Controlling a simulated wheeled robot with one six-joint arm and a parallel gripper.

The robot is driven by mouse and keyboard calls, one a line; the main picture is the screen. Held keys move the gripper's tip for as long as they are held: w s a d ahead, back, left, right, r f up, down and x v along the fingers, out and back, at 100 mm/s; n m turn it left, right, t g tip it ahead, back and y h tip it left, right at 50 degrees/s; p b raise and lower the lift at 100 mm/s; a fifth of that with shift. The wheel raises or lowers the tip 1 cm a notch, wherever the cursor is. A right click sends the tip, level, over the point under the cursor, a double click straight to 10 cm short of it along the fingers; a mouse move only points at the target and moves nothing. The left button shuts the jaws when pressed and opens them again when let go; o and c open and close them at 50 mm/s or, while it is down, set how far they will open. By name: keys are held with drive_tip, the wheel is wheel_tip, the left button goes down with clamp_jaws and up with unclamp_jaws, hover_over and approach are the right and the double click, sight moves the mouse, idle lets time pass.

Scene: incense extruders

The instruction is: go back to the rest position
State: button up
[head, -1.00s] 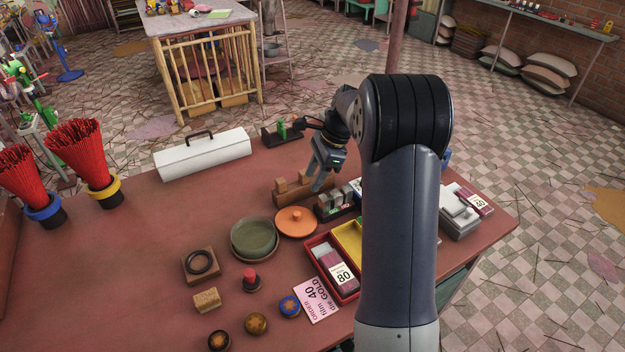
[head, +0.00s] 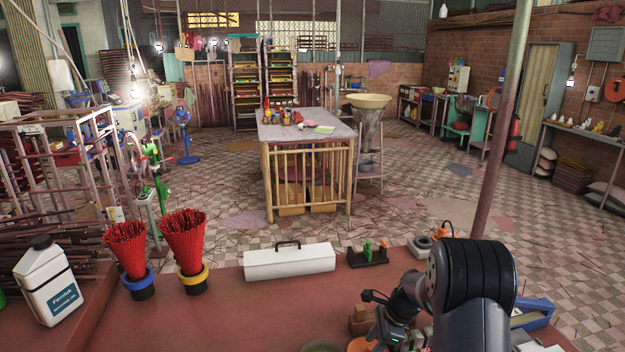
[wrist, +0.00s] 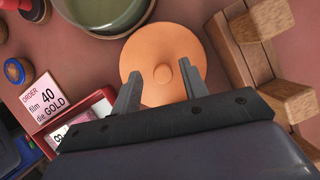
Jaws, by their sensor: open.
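My gripper (wrist: 160,92) is open and empty. In the wrist view its two fingers stand apart above a round orange lid with a small knob (wrist: 150,60). I cannot tell how high above the lid they are. In the head view my gripper (head: 378,335) is at the bottom edge, over the red table (head: 215,325), and its fingertips are hard to make out. A sliver of the orange lid (head: 360,345) shows just left of it.
A green bowl (wrist: 100,28), a wooden block stand (wrist: 235,55), a red box (wrist: 85,120) and an order card (wrist: 48,95) lie around the lid. A white toolbox (head: 290,263), red incense bundles (head: 186,245) and a white jug (head: 48,285) stand on the table.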

drive_tip(key=shift+f+b, duration=0.35)
drive_tip(key=shift+f, duration=0.1)
drive_tip(key=shift+r+p, duration=0.35)
drive_tip(key=shift+r, duration=0.25)
